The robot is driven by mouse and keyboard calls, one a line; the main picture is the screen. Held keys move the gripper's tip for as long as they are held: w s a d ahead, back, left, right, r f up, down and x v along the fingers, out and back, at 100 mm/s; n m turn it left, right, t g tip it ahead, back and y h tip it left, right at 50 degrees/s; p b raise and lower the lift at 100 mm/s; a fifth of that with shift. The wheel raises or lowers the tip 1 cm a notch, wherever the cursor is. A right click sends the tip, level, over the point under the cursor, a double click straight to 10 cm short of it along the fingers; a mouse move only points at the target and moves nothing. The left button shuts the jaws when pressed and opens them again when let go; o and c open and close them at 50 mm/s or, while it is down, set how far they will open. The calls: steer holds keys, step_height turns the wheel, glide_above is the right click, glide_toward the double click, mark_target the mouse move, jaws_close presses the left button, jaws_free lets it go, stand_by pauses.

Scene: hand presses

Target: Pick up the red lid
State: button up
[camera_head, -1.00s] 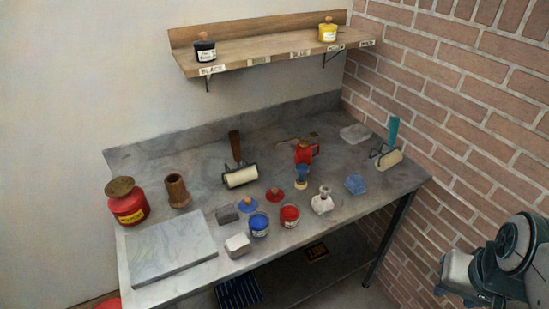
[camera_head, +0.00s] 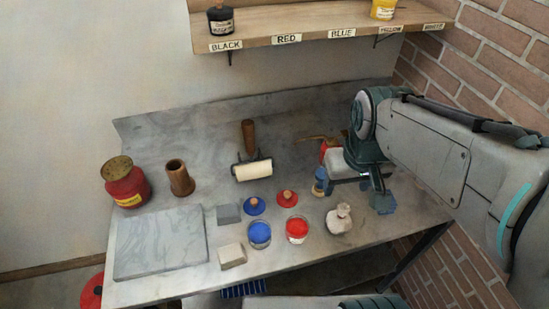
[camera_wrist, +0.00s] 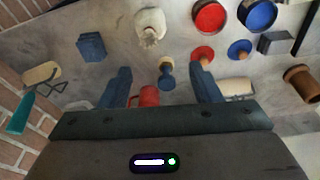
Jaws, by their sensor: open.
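The red lid (camera_head: 287,198) is a small red disc with a wooden knob, lying on the grey bench behind the open jar of red ink (camera_head: 297,230). In the wrist view the red lid (camera_wrist: 203,55) lies just beyond the tip of the right-hand finger. My gripper (camera_head: 371,182) is above the right part of the bench, to the right of the lid. In the wrist view my gripper (camera_wrist: 164,84) has its two blue fingers spread apart with nothing held between them. A small blue-and-wood item (camera_wrist: 167,76) shows between the fingers, on the bench below.
A blue lid (camera_head: 254,206) and an open blue ink jar (camera_head: 260,234) sit left of the red ones. A roller (camera_head: 252,171) lies behind. A red can (camera_head: 327,148) is partly hidden by my arm.

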steer(key=w+a+n+g, duration=0.2)
steer(key=w+a+n, duration=0.3)
steer(key=w+a, duration=0.15)
steer(key=n+g+h, duration=0.1)
steer(key=n+h, duration=0.1)
steer(key=n, duration=0.4)
glide_toward(287, 193)
steer(key=f, duration=0.3)
steer(key=d+f, duration=0.1)
steer(key=f, duration=0.5)
steer(key=shift+s+d+f, duration=0.1)
steer(key=shift+s+d, duration=0.1)
steer(key=shift+d, duration=0.05)
steer(key=shift+m, duration=0.3)
steer(key=c, duration=1.1)
steer(key=shift+s, duration=0.15)
jaws_close()
